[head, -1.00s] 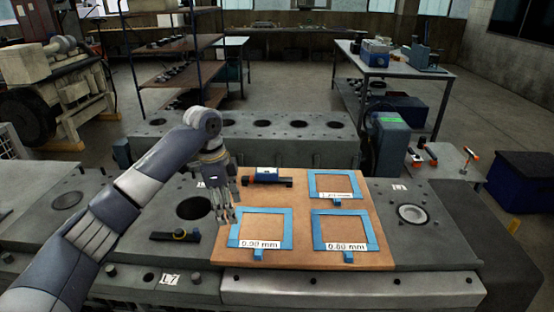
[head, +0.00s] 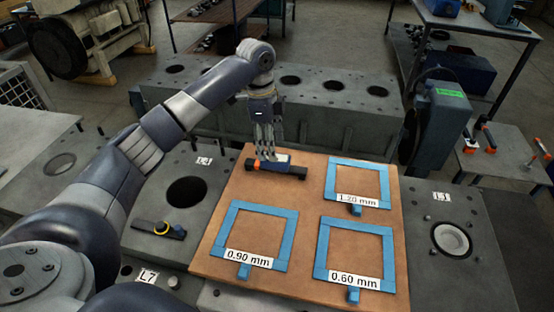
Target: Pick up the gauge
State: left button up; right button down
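A dark bar-shaped gauge (head: 296,170) with a blue middle and an orange part near its left end lies at the back of the brown board (head: 307,210). My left gripper (head: 268,156) points down at the gauge, its fingertips at the blue middle and partly overlapping it in the picture. I cannot tell if they touch it or how far apart they are. A second dark bar (head: 150,227) with a yellow ring lies on the grey engine block, left of the board. My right gripper is out of view.
Blue frames labelled 0.90 mm (head: 230,232), 0.60 mm (head: 322,250) and 1.20 mm (head: 333,180) lie on the board.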

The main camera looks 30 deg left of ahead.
aim_at(276, 165)
pick_arm(q)
jog(key=shift+f, duration=0.45)
jog(key=shift+d+f, duration=0.1)
jog(key=shift+f, duration=0.15)
jog(key=f+p, duration=0.1)
jog(key=f, duration=0.1)
jog(key=d+f+p, duration=0.1)
jog(key=f, duration=0.1)
jog(key=shift+f+p, duration=0.1)
jog(key=shift+p, duration=0.2)
jog(key=shift+d+f, duration=0.1)
jog(key=shift+f, duration=0.4)
jog(key=shift+w, duration=0.1)
jog(key=c, duration=1.2)
jog(key=shift+o, duration=0.2)
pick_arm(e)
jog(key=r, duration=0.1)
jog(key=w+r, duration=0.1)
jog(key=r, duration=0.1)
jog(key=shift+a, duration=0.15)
